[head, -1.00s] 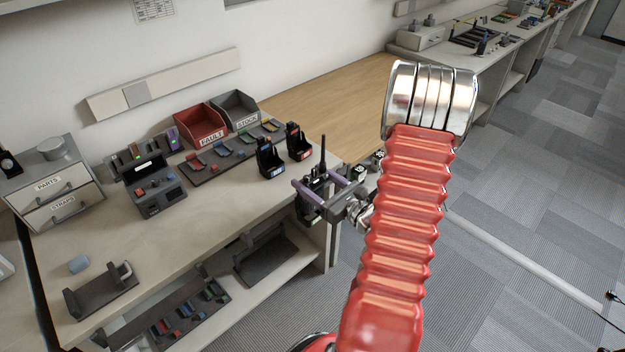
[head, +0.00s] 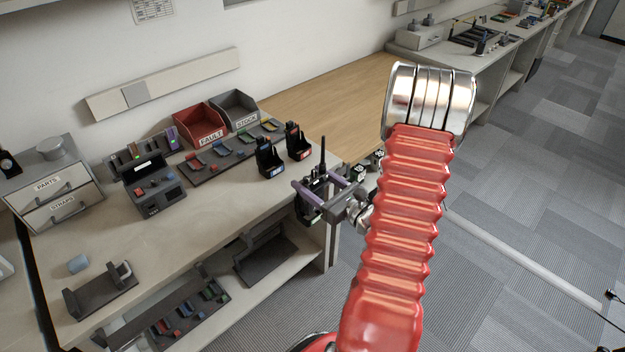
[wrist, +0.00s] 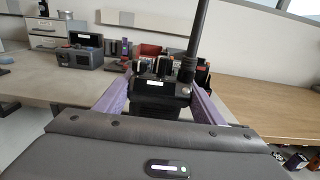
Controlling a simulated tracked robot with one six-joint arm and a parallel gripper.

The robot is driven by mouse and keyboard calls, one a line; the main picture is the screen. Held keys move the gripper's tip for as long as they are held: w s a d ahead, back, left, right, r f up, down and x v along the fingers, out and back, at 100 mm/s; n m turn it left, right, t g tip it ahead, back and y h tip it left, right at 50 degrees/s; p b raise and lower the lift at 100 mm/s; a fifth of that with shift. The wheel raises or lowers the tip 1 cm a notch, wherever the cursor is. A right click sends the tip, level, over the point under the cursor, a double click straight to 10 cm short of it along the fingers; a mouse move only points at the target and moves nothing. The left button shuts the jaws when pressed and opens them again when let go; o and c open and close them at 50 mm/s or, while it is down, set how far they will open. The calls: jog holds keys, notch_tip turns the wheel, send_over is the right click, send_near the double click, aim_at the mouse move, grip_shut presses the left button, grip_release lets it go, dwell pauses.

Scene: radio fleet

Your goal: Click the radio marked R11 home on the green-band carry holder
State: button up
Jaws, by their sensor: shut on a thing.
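My gripper (head: 312,178), with purple fingers, is shut on a dark radio (head: 315,196) at the bench's right front edge. The radio is upright, its black antenna pointing up. In the wrist view the radio (wrist: 158,92) sits between the two fingers; its small white label is too small to read. A black holder with a blue mark (head: 269,160) and one with a red mark (head: 298,143) stand on the bench just behind and left of my gripper.
A dark cradle (head: 100,295) is front left. The bench's front middle is clear.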

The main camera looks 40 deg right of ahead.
jog(key=shift+f, duration=2.35)
dwell(1.2)
jog(key=o, duration=1.5)
jog(key=shift+c, duration=0.2)
jog(key=s, duration=1.3)
jog(key=shift+s+d, duration=0.2)
jog(key=shift+s, duration=0.2)
jog(key=shift+f, duration=0.1)
